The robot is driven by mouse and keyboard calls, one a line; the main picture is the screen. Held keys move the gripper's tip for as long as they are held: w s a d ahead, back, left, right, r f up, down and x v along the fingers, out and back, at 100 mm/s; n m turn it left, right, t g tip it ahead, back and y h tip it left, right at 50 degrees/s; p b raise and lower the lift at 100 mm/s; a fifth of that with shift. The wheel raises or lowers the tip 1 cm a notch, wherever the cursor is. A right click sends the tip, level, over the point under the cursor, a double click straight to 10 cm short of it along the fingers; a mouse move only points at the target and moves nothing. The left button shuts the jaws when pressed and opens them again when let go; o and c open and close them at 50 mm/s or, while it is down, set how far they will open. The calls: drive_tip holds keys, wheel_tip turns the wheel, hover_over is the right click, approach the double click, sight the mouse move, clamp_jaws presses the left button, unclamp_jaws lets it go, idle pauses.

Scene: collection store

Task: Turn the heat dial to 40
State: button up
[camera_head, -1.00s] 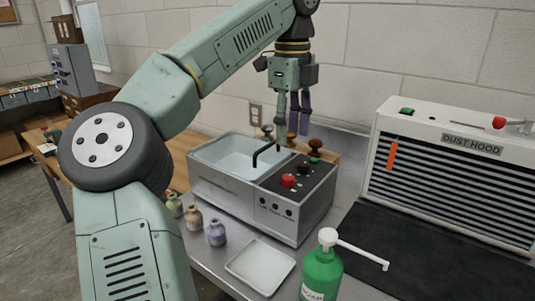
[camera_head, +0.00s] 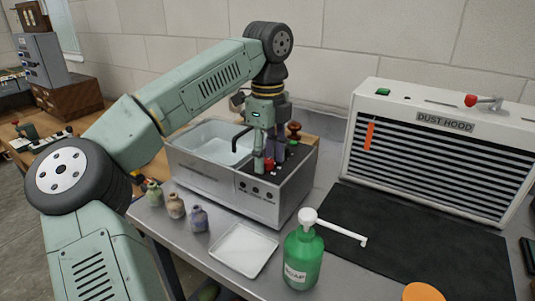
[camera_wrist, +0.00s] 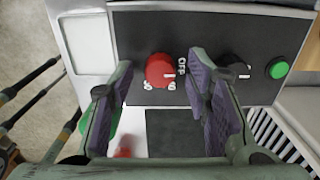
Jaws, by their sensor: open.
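A red dial (camera_wrist: 160,70) sits on the dark control panel of the sink unit (camera_head: 215,190). In the wrist view, white "OFF" lettering stands at its right and smaller marks, too small to read surely, below it. A black knob (camera_wrist: 233,71) with a white pointer line and a green button (camera_wrist: 277,67) are further right on the panel. My gripper (camera_wrist: 158,68) is open, its purple-padded fingers pointing at the panel with the red dial between their tips in the picture. In the head view my gripper (camera_head: 268,163) is over the panel, partly covering the controls. Contact cannot be told.
A black bent spout (camera_head: 240,134) rises beside the basin, left of my gripper. Small bottles (camera_head: 176,205), a white tray (camera_head: 244,249) and a green pump bottle (camera_head: 303,258) stand in front. A dust hood (camera_head: 440,122) is at the right, with a dark mat (camera_head: 410,236) before it.

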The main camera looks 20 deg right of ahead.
clamp_jaws()
idle(0.5)
drive_tip(key=shift+m, duration=0.3)
drive_tip(key=m, duration=0.5)
drive_tip(key=shift+m, duration=0.3)
drive_tip(key=m, duration=0.5)
drive_tip(key=shift+m, duration=0.3)
unclamp_jaws()
idle(0.3)
